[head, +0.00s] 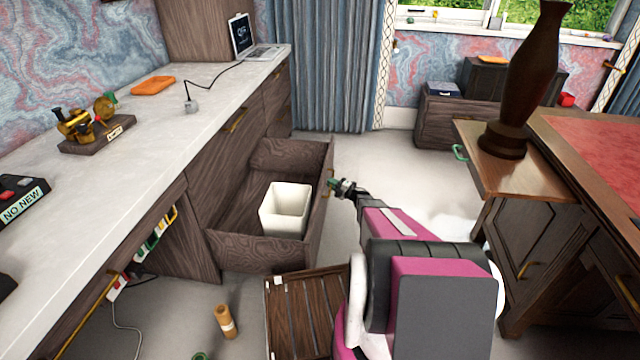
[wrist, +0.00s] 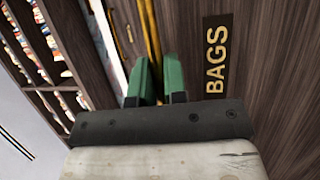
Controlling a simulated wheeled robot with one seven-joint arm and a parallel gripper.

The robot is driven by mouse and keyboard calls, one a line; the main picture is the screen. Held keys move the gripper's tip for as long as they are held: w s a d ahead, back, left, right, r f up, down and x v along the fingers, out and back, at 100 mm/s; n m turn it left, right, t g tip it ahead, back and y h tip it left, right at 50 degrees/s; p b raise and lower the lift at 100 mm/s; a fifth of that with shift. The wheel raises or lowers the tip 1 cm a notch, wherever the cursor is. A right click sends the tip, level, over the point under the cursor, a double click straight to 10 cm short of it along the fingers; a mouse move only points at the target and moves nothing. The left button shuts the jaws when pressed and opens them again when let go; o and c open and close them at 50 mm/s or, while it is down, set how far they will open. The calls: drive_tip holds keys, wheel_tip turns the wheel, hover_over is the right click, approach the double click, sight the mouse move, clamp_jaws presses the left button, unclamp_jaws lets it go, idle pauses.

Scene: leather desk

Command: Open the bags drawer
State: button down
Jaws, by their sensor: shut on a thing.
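The bags drawer (head: 265,250) is a dark wood drawer under the white counter, and it stands pulled well out in the head view. A white bin (head: 285,208) sits inside it. The wrist view shows its front with the label "BAGS" (wrist: 217,52) and a long brass handle (wrist: 150,40). My gripper (head: 336,186) is at the outer side of the drawer front. In the wrist view its green fingers (wrist: 160,78) are shut on the brass handle. The arm hides part of the floor before the drawer.
A slatted wooden crate (head: 305,312) stands on the floor near the drawer's near side. A wooden desk with a red top (head: 600,150) and a dark vase (head: 520,85) is on the right. Pale floor lies free between drawer and desk.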

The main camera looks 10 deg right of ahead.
drive_tip(key=shift+s+d, duration=0.25)
drive_tip(key=shift+d, duration=0.35)
drive_tip(key=shift+s+d, duration=0.2)
drive_tip(key=shift+d, duration=0.35)
drive_tip(key=c, duration=1.2)
unclamp_jaws()
drive_tip(key=shift+d, duration=0.1)
drive_tip(key=v, duration=1)
drive_tip(key=shift+s+d+f, duration=0.2)
drive_tip(key=shift+s, duration=0.05)
